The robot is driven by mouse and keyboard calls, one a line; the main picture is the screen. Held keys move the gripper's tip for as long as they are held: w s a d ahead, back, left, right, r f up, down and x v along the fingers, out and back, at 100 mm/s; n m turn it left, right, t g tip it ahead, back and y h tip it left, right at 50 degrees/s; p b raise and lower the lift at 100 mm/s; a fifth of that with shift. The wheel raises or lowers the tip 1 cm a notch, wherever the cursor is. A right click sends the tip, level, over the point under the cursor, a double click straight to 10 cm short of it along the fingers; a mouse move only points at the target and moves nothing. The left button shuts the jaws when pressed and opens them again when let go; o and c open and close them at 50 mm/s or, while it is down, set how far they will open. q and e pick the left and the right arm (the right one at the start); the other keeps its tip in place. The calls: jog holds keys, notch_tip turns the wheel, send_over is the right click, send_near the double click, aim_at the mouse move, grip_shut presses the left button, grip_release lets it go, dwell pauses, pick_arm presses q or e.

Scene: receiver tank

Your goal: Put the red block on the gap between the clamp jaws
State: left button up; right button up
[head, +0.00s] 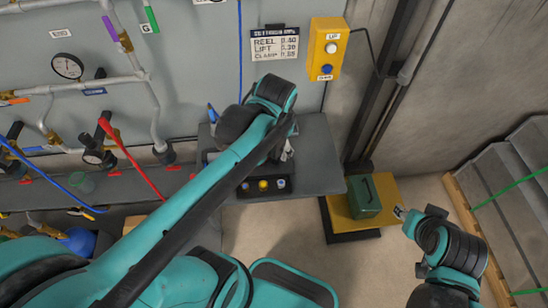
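I cannot make out the red block or the clamp jaws in the head view. My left arm crosses the picture and covers part of the grey bench (320,165), so whatever is behind it there is hidden. My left gripper (287,154) points down over the bench, behind the small control box. It is small and partly covered by my arm, so its opening and any held thing cannot be told. My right gripper (400,212) is at the right, beside the green box; its fingers are too small to read.
A control box (263,185) with several knobs sits at the bench's front. A green box (365,194) stands on a yellow platform (385,190). A yellow button box (326,48) hangs on the wall.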

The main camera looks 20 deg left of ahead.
pick_arm(q)
jog(key=s+d+n+t+h, duration=0.1)
jog(key=s+d+n+t, duration=0.2)
jog(key=s+n+t, duration=0.1)
jog(key=shift+s+n+h, duration=0.3)
jog(key=shift+s+n, duration=0.5)
jog(key=shift+s, duration=0.05)
